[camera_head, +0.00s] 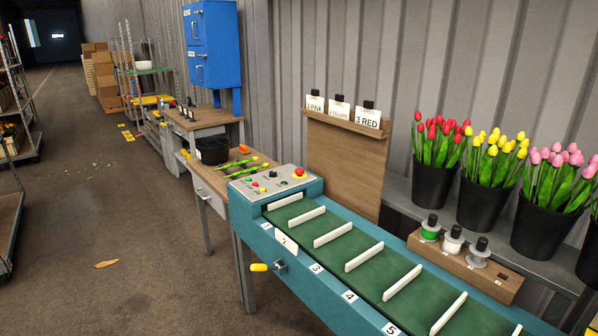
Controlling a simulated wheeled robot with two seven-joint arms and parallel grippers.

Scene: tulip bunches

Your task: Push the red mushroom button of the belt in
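The red mushroom button (299,171) sits on a yellow base at the right of the grey control panel (272,183). The panel is at the far end of the teal belt machine (262,236). Smaller green and red buttons (259,188) are on the same panel. The green belt (362,262) with white dividers runs towards the lower right. I cannot tell whether the mushroom button is in or out. Neither of my grippers shows in the head view.
Buckets of red (434,183), yellow (486,200) and pink tulips (545,222) stand on a shelf at the right. Spools sit on a wooden block (466,266) beside the belt. A wooden table (212,178) with a black pot stands behind the panel. Floor at left is mostly clear.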

